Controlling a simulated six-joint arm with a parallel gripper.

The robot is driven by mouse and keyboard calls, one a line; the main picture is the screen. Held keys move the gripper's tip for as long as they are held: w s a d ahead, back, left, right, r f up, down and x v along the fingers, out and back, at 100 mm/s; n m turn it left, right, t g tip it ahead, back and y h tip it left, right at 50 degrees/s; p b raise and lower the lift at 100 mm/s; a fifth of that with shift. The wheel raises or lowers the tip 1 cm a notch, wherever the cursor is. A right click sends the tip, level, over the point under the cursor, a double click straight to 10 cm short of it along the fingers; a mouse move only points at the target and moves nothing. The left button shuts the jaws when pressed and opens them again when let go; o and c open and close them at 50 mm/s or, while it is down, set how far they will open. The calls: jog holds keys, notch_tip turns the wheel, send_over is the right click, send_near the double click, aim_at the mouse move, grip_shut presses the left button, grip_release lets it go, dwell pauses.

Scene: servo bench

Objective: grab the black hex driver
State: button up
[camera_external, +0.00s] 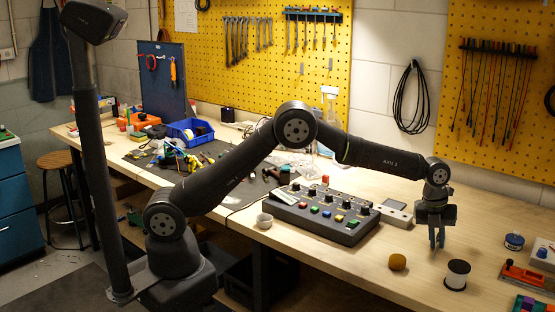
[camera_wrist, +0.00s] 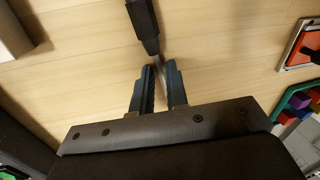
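In the wrist view, a black handle with a thin grey shaft, apparently the black hex driver (camera_wrist: 143,22), lies on the wooden bench. The handle runs off the top edge of the picture, and the shaft points down towards my fingertips. My gripper (camera_wrist: 160,72) looks open, with a narrow gap between its dark teal fingers. The shaft's end lies close to the fingertips; I cannot tell whether it reaches between them. In the external view, my gripper (camera_external: 437,238) points down over the right part of the bench. I cannot make out the driver there.
A black-and-white spool (camera_external: 457,274) and a brown round object (camera_external: 397,262) stand near the front edge. A grey box (camera_external: 397,213) and a button panel (camera_external: 325,212) are to the left. An orange-red item (camera_external: 522,275) and a green tray (camera_wrist: 282,103) lie right.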

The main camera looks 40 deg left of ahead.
grip_shut()
